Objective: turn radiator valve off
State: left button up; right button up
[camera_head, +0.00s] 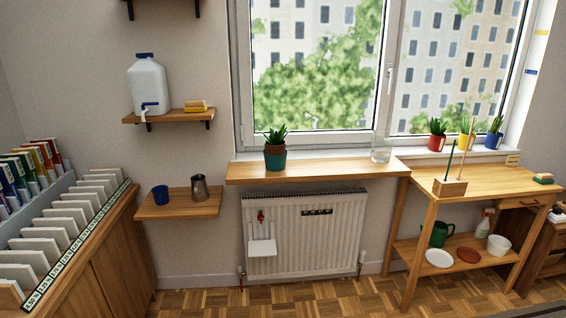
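A white ribbed radiator (330,240) is fixed to the wall under the window. A small red valve handle (261,216) shows on its upper left front, above a white box or panel (262,248). The handle hangs roughly upright, but it is too small to tell its exact setting. A small dark strip with light marks (317,212) is on the upper middle of the radiator. Pipe fittings show at its lower left (241,273) and lower right (361,258). Neither of my grippers is in view.
A wooden shelf (320,170) with a potted plant (275,150) juts out above the radiator. A lower shelf (180,208) with a blue cup and metal jug is at left. A wooden table (470,182) stands at right. Parquet floor (290,298) before the radiator looks clear.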

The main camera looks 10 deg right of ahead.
aim_at(362, 259)
jog(key=i+z, duration=0.3)
jog(key=i, duration=0.15)
jog(key=i+j+z, duration=0.15)
jog(key=i+z, duration=0.2)
jog(key=i+j+z, duration=0.3)
jog(key=i, duration=0.2)
